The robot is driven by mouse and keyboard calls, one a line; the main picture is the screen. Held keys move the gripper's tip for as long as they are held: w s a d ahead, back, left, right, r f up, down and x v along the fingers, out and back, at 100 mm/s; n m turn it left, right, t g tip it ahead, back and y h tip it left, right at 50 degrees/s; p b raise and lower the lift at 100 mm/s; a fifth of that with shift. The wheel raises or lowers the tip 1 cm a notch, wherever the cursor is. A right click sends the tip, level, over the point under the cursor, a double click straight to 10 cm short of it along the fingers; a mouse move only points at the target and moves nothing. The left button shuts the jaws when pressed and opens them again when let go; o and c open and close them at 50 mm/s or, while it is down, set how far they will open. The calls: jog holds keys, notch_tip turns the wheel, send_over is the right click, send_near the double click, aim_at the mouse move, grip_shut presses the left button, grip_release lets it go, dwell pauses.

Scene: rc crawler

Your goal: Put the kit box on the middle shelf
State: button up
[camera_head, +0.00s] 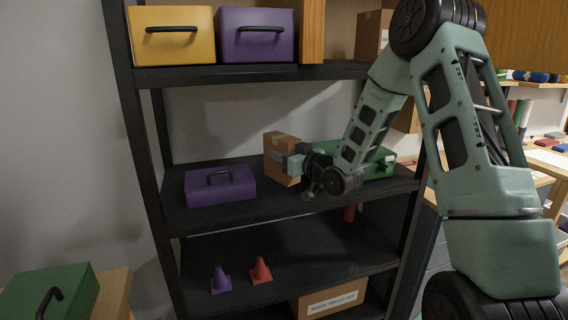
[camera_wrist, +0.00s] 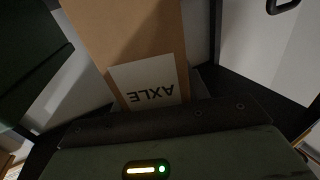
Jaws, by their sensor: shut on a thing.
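The kit box, a brown cardboard carton (camera_head: 279,158), is held upright at the middle shelf (camera_head: 258,211). In the wrist view the carton (camera_wrist: 118,38) carries a white label that reads AXLE upside down. My gripper (camera_head: 296,160) is shut on the carton from its right side. The fingertips are partly hidden, and I cannot tell whether the carton's base touches the shelf board or hangs just above it.
On the middle shelf, a purple case (camera_head: 220,186) stands left of the carton and a green case (camera_head: 378,168) sits behind my arm. Small purple (camera_head: 220,281) and red (camera_head: 261,271) cones stand below.

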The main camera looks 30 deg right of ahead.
jog(key=shift+f, duration=1.6)
jog(key=shift+f, duration=0.1)
jog(key=o, duration=1)
jog(key=shift+o, duration=0.2)
